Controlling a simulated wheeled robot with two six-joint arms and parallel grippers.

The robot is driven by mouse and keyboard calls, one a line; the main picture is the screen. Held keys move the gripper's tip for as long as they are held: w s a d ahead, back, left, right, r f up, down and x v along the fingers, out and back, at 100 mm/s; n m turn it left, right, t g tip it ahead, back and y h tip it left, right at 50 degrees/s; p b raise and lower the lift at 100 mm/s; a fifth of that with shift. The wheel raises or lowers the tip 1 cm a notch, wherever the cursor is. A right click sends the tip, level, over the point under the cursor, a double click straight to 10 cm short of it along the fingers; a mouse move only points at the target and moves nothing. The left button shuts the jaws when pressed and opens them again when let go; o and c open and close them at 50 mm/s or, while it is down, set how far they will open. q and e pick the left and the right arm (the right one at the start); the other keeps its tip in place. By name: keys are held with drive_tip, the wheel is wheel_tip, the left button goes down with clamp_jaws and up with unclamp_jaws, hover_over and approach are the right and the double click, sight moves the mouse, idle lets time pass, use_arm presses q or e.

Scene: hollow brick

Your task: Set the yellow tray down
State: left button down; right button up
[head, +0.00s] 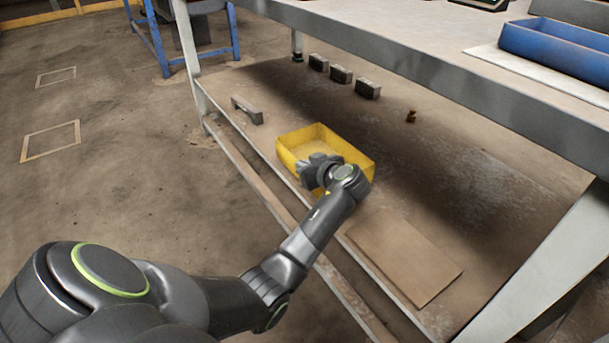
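The yellow tray (345,147) is at the lower shelf (460,195) of the workbench, near the shelf's front edge. It looks level and empty where I can see inside. I cannot tell whether its bottom touches the shelf or is slightly above it. My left gripper (311,170) is at the tray's near wall, with my wrist covering part of that wall and the near corner. The fingers are small and dark here, and I cannot tell whether they are closed on the wall. My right gripper is not in view.
A brown board (403,255) lies on the shelf nearer me. A grey bracket (247,109), a small brass piece (411,116) and three grey blocks (341,74) stand farther back. The bench top (420,45) overhangs the shelf and carries a blue tray (560,45).

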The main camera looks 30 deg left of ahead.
use_arm(q)
wheel_tip(320, 180, down, 2)
drive_tip(key=shift+f, duration=0.1)
drive_tip(key=c, duration=1.6)
unclamp_jaws()
